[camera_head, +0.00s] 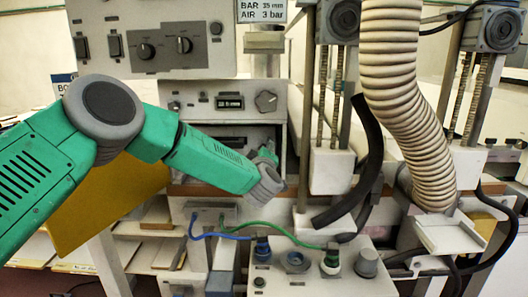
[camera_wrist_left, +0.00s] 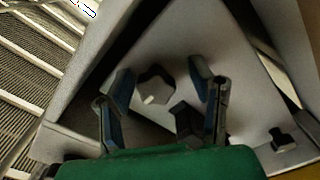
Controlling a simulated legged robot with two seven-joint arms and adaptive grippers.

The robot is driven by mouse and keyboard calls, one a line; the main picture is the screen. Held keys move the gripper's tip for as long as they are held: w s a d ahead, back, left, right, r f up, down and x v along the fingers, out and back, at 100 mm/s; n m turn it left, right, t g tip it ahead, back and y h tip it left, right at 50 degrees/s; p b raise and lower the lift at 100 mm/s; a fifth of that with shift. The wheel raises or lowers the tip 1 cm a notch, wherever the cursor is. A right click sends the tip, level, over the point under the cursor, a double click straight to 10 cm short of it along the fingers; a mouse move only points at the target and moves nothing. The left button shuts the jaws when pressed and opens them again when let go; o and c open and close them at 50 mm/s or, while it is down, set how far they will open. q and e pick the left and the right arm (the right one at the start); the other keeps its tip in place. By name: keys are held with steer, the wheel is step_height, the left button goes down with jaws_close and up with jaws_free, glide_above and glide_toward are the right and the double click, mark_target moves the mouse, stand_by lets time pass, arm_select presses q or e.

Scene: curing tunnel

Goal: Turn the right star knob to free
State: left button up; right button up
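In the left wrist view a dark star knob (camera_wrist_left: 157,84) with a small light mark sits on a grey plate (camera_wrist_left: 150,50). My left gripper (camera_wrist_left: 161,80) is open, with its fingers on either side of this knob; I cannot tell whether they touch it. A second dark knob (camera_wrist_left: 282,140) is at the lower right of the plate. In the head view my green left arm reaches the middle of the machine, and its gripper (camera_head: 266,158) is mostly hidden by the wrist. I cannot tell which knob is the right one. My right gripper is not in view.
Above the wrist is a panel with a display (camera_head: 230,102) and a lobed knob (camera_head: 266,101). A ribbed hose (camera_head: 400,100) and a black hose (camera_head: 365,170) hang to the right. A box (camera_head: 310,283) with blue and green cables stands below.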

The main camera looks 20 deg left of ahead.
arm_select(q)
steer(key=shift+r, duration=0.15)
steer(key=shift+s, duration=0.15)
steer(key=v, duration=1.1)
steer(key=shift+s, duration=0.25)
steer(key=shift+d, duration=0.1)
